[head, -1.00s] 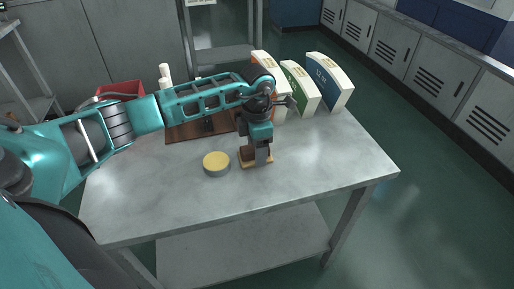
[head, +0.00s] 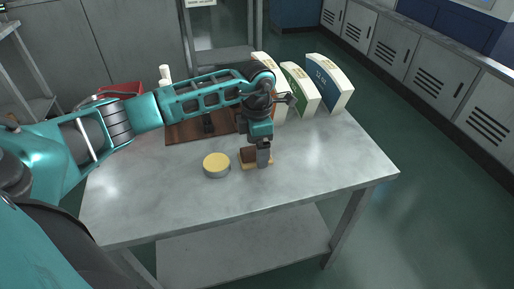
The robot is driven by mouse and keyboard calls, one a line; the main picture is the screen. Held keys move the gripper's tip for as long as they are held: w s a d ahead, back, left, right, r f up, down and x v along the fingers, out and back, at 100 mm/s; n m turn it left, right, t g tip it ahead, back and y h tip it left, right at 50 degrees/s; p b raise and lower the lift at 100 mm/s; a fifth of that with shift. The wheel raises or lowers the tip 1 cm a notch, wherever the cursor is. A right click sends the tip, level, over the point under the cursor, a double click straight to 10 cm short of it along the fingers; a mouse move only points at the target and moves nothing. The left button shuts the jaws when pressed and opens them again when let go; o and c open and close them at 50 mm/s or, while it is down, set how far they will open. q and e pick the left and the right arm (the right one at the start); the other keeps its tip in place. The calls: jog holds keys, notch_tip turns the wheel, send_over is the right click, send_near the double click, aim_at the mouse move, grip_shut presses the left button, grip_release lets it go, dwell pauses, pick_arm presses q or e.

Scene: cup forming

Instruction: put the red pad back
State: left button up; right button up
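My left gripper (head: 264,155) points down over the middle of the table. Its grey fingers are beside or in front of a small reddish-brown block on a tan base (head: 247,157), partly hiding it. I cannot tell whether the fingers touch or hold the block. I cannot make out for certain which thing is the red pad. A red box-like thing (head: 122,88) shows at the back left, partly behind my arm. A round grey tin with a yellow top (head: 216,165) stands just left of the block. My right gripper is not in view.
A brown board or mat (head: 185,131) lies at the back of the grey table (head: 320,165), partly under my arm. Orange, green (head: 301,88) and blue (head: 329,84) curved boxes stand at the back right. White bottles (head: 165,75) stand behind. The front and right are clear.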

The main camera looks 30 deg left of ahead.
pick_arm(q)
notch_tip(320, 180, up, 11)
jog(key=shift+p, duration=0.4)
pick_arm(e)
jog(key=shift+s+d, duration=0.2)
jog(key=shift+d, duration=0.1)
